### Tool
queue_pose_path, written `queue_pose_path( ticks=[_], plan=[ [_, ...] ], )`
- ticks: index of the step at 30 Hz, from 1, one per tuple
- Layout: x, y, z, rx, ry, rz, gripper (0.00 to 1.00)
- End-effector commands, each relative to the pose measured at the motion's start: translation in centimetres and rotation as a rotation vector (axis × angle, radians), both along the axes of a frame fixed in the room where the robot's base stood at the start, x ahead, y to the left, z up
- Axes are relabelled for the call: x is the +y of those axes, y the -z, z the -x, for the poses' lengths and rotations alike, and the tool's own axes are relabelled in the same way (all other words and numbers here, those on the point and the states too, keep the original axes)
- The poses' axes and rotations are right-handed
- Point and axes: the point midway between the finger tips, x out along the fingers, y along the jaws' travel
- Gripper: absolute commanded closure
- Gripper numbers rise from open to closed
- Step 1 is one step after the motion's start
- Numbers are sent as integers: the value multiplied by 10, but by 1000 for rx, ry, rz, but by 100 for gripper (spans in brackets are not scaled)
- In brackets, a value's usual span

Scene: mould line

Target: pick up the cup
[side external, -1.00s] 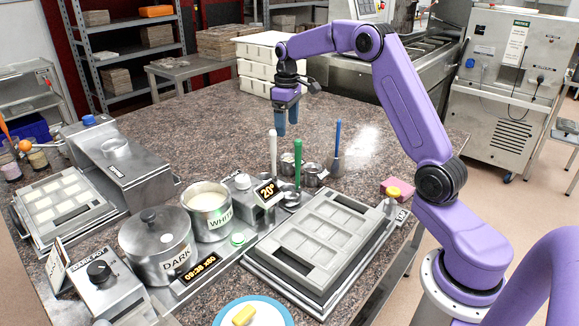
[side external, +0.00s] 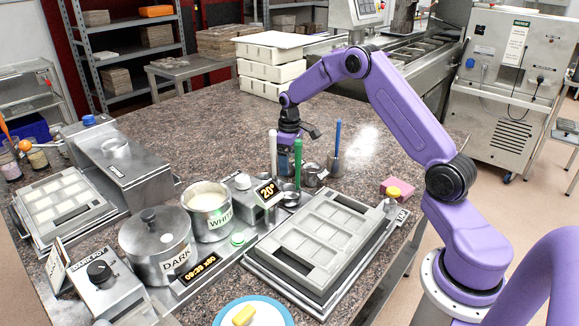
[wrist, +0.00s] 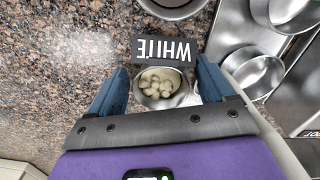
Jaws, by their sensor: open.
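The cup (wrist: 163,96) is a small metal cup holding pale round pieces, seen from above in the wrist view. A dark tag reading WHITE (wrist: 162,50) is at its upper edge. My gripper (wrist: 163,68) is open, with one blue finger on each side of the cup and nothing clamped. In the side external view my gripper (side external: 286,158) is low among the cups, behind the green-handled tool (side external: 298,160). It largely hides the cup there. I cannot tell whether the fingers touch it.
Another metal cup (side external: 311,176) stands close to the right. Upright tools with white (side external: 273,152) and blue (side external: 338,138) handles stand nearby. A WHITE pot (side external: 208,222), a DARK pot (side external: 157,250) and a grey mould (side external: 335,215) are in front.

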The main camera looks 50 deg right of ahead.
Motion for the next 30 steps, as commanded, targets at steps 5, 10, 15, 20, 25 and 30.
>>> queue_pose_path(
  ticks=[5, 10, 15, 20, 25, 30],
  plan=[
    [0, 10, 0, -1, 0, 0, 18],
    [0, 9, 0, -1, 0, 0, 18],
    [0, 9, 0, -1, 0, 0, 70],
    [0, 9, 0, -1, 0, 0, 76],
    [0, 5, 0, -2, 0, 0, 76],
    [0, -18, -1, -5, 0, 1, 76]
  ],
)
